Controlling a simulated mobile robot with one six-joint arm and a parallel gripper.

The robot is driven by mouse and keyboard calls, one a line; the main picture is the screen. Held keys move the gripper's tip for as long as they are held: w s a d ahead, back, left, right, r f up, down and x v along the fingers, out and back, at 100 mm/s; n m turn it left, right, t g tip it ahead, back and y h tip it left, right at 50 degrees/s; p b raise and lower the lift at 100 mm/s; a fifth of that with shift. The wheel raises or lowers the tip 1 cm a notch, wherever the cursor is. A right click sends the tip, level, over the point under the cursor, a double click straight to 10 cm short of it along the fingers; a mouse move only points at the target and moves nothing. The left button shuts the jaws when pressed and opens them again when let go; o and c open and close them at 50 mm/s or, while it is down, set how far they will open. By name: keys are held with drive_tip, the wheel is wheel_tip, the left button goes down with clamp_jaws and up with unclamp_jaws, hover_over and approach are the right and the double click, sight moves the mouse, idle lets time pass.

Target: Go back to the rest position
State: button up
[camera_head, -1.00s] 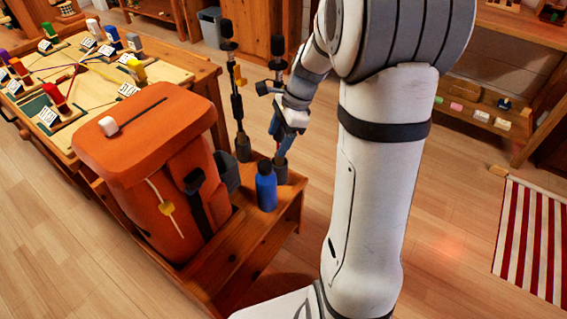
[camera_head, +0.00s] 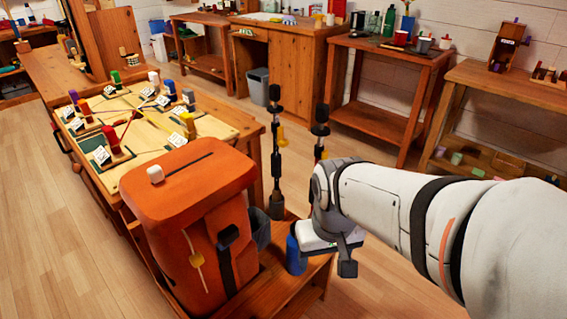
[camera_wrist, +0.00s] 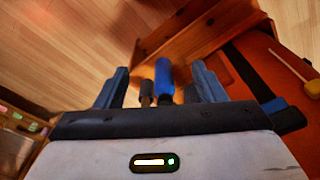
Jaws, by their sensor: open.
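My gripper (camera_head: 338,248) hangs open over the right end of the low wooden bench, in front of the second trekking pole. In the wrist view, the two dark blue fingers of my gripper (camera_wrist: 161,84) are spread wide with nothing held. A blue bottle (camera_head: 294,256) stands on the bench just left of the gripper, partly hidden by it. The bottle (camera_wrist: 164,76) shows beyond the fingers in the wrist view, apart from them. One dark trekking pole (camera_head: 276,150) stands upright; the second pole (camera_head: 320,130) has its lower part hidden behind my arm.
An orange backpack (camera_head: 190,215) stands on the low bench (camera_head: 262,290), left of the gripper. A table with a game board (camera_head: 210,125) is behind it. Wooden workbenches (camera_head: 385,65) line the back wall. Bare floor (camera_head: 50,225) lies at the left.

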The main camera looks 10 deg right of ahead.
wheel_tip(320, 180, up, 24)
drive_tip(key=t+p, duration=0.1)
drive_tip(key=p, duration=2)
drive_tip(key=shift+r+p, duration=0.15)
drive_tip(key=shift+p, duration=0.15)
